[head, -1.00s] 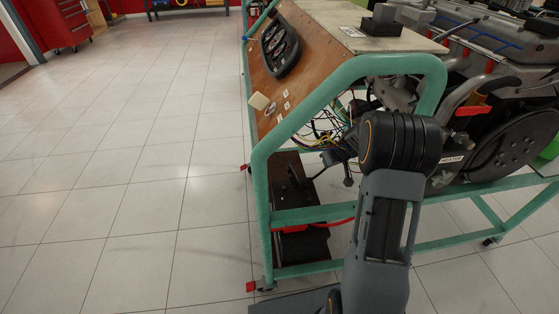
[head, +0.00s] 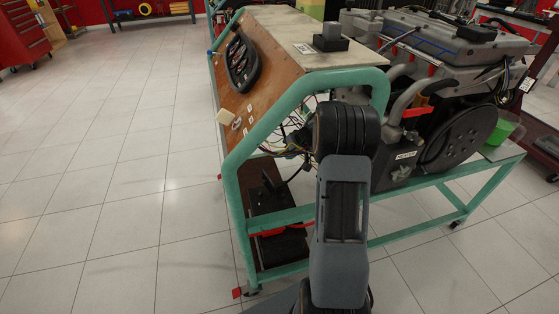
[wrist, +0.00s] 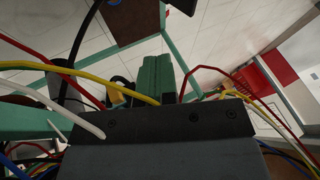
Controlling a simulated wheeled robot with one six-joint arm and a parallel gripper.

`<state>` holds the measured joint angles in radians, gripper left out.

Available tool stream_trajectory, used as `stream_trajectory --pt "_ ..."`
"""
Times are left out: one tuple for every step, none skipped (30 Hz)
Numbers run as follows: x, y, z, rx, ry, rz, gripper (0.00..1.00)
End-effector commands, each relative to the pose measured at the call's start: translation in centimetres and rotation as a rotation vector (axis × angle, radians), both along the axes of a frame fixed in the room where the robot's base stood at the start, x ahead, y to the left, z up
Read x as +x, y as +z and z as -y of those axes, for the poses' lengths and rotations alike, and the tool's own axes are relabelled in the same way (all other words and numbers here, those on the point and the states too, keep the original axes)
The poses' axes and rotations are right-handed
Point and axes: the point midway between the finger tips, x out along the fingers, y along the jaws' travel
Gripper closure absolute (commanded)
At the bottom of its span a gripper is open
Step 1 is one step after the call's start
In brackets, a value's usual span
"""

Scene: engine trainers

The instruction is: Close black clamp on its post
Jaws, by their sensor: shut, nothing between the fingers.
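On the low shelf of the green frame in the head view is a dark box or tray (head: 280,228). A small upright black piece (head: 268,184) at its far end, with a black cable, looks like the black clamp; whether it is open or shut is too small to tell. In the wrist view a black cable (wrist: 88,28) runs up to the brown top (wrist: 133,24) of what may be the same box. My gripper (wrist: 155,64) has its fingers together and empty, apart from that box, among loose wires. My own arm hides it in the head view. No post can be made out.
Yellow, red and white wires (wrist: 85,75) cross close around my gripper. The green frame (head: 235,215) stands beside my arm, with a wooden panel (head: 262,85) above and an engine (head: 450,70) at right. Open tiled floor (head: 100,180) lies at left.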

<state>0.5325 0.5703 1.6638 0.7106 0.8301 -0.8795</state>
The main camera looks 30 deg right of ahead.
Motion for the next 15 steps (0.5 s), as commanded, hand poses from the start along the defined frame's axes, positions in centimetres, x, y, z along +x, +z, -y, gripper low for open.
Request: stream_trajectory --pt "0.3 -1.0 -0.3 0.001 0.002 -0.002 1.0" --pt "0.5 -1.4 -0.5 0.0 0.003 -0.002 1.0" --pt "0.8 -2.1 -0.7 0.0 0.003 -0.002 1.0" --pt "1.0 -2.6 -0.9 0.0 0.003 -0.002 1.0" --pt "1.3 -3.1 -1.1 0.0 0.003 -0.002 1.0" --pt "1.6 -3.8 -1.3 0.001 0.002 -0.002 1.0" --pt "1.9 -4.3 -1.5 0.0 0.003 -0.001 1.0" --pt "2.1 -4.8 -1.7 0.0 0.003 -0.001 1.0" --pt "2.4 -5.5 -1.9 0.001 0.002 -0.002 1.0" --pt "2.6 -5.9 -2.1 0.0 0.002 -0.002 1.0" --pt "2.8 -6.4 -2.3 -0.001 0.002 -0.001 1.0" --pt "3.1 -7.0 -2.5 -0.001 0.002 -0.001 1.0" --pt "3.3 -7.3 -2.7 -0.001 0.002 0.0 1.0" --pt "3.5 -7.7 -2.8 0.0 0.001 -0.001 1.0" --pt "3.7 -7.9 -3.3 -0.001 0.002 0.0 1.0"
